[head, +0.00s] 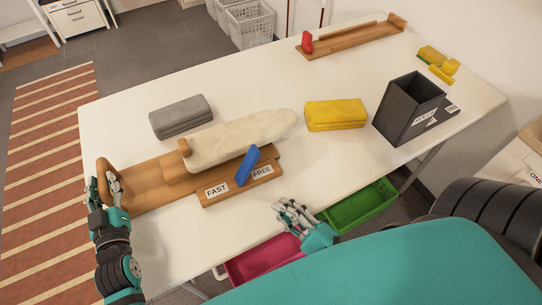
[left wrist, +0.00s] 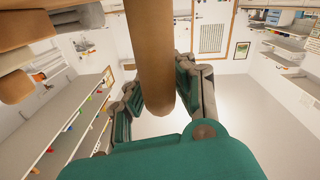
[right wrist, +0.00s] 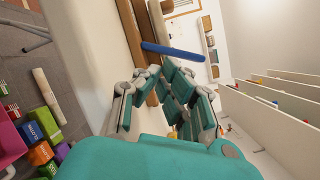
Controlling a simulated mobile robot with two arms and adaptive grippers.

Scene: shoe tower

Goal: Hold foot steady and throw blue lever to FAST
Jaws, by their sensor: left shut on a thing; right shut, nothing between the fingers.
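A cream foot form (head: 240,137) lies on a wooden base (head: 150,183) on the white table. A blue lever (head: 248,165) stands tilted at the base's front block, between the labels FAST (head: 216,190) and FREE (head: 262,171). The lever also shows in the right wrist view (right wrist: 172,50). My left gripper (head: 105,186) is shut on the wooden handle (head: 103,167) at the base's left end; the handle passes between its fingers in the left wrist view (left wrist: 150,60). My right gripper (head: 287,209) is shut and empty, right of the FREE label near the table's front edge, apart from the lever.
A grey case (head: 181,117) lies behind the foot form. A yellow case (head: 335,115) and a dark open box (head: 408,108) stand to the right. A wooden rail with a red piece (head: 307,42) lies at the back. Pink (head: 262,263) and green (head: 360,206) bins are below the front edge.

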